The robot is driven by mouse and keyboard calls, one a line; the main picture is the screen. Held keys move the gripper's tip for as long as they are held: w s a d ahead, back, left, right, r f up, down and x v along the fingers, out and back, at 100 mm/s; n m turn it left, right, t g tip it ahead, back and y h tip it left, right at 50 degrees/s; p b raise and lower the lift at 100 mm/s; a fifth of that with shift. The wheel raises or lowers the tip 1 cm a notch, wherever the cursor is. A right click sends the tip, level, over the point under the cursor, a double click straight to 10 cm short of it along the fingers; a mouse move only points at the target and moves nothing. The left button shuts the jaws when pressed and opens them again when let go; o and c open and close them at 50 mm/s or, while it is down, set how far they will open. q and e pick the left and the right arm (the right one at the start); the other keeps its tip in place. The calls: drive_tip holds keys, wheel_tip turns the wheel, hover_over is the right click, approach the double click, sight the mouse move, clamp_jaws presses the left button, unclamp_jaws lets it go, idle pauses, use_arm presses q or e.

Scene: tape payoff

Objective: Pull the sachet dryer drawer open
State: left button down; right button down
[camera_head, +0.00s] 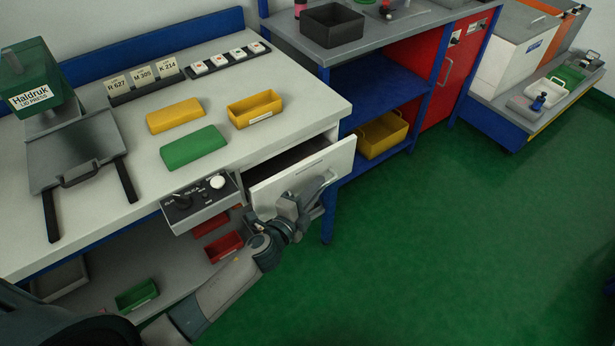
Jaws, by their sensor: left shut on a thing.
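The white drawer (272,190) under the right end of the workbench stands partly open. A dark gap shows between its front and the bench, and I cannot make out anything inside. My left gripper (322,187) is at the outer face of the drawer front, shut on its handle, which the fingers mostly hide. My left arm comes in from the bottom left, in front of the bench. A control box (203,203) with a black knob and a white knob is fixed just left of the drawer. My right gripper is not in view.
The white bench top (300,117) carries a green press (38,75), a yellow bin (255,109) and yellow and green blocks. A blue shelf unit (384,84) with a yellow crate (382,135) stands right of the drawer. The green floor (430,250) in front is clear.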

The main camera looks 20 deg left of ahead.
use_arm(q)
drive_tip(key=s+d, duration=0.9)
drive_tip(key=d, duration=0.3)
drive_tip(key=shift+s+b, duration=0.25)
drive_tip(key=shift+b, duration=0.2)
drive_tip(key=shift+f, duration=0.1)
drive_tip(key=c, duration=1.8)
unclamp_jaws()
drive_tip(key=shift+c, duration=0.2)
drive_tip(key=shift+s, duration=0.1)
